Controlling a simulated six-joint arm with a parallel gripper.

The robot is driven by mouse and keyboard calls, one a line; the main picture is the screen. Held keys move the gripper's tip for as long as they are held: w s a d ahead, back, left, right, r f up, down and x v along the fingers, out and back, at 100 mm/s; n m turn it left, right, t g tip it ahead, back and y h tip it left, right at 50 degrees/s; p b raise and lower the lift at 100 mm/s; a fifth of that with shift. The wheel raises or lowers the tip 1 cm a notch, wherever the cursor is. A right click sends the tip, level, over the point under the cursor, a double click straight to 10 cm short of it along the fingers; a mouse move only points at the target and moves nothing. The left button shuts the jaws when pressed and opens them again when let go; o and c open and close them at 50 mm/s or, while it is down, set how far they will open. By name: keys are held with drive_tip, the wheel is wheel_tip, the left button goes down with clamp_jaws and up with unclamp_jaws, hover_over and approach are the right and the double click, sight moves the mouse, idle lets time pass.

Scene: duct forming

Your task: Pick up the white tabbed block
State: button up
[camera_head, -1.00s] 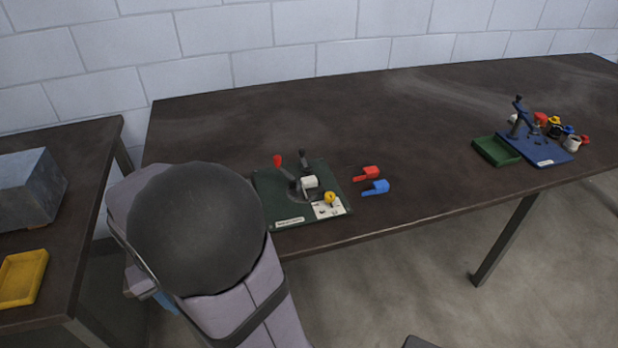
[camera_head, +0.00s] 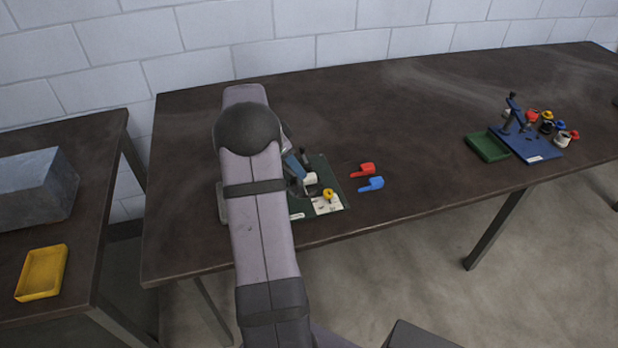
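The white block (camera_head: 310,179) is small in view and sits on the green board (camera_head: 335,178) on the dark table, beside a small dark upright post. Its tab cannot be made out. My arm reaches across the left part of the board. A blue-grey part of my gripper (camera_head: 297,170) shows just left of the white block, close to it. Its fingertips are too small and partly hidden by my arm, so I cannot tell whether they are open or touching the block.
A yellow piece (camera_head: 328,194) sits on a white card on the board. Red (camera_head: 363,169) and blue (camera_head: 371,184) tabbed blocks lie to the right. Farther right are a green tray (camera_head: 487,147) and a blue board (camera_head: 535,150) with several pieces. The table between is clear.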

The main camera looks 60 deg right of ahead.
sight(309, 179)
drive_tip(key=shift+p+x, duration=0.3)
drive_tip(key=shift+x, duration=0.65)
drive_tip(key=shift+s+d+f+p, duration=0.25)
drive_tip(key=shift+p, duration=0.2)
drive_tip(key=p+x, duration=0.1)
drive_tip(key=x, duration=0.2)
drive_tip(key=shift+d+r+p, duration=0.15)
drive_tip(key=shift+d+p, duration=0.05)
drive_tip(key=shift+p, duration=0.2)
drive_tip(key=shift+s+d+f, duration=0.2)
drive_tip(key=shift+d+f, duration=0.05)
drive_tip(key=shift+f, duration=0.4)
drive_tip(key=c, duration=1.2)
drive_tip(key=shift+c, duration=0.2)
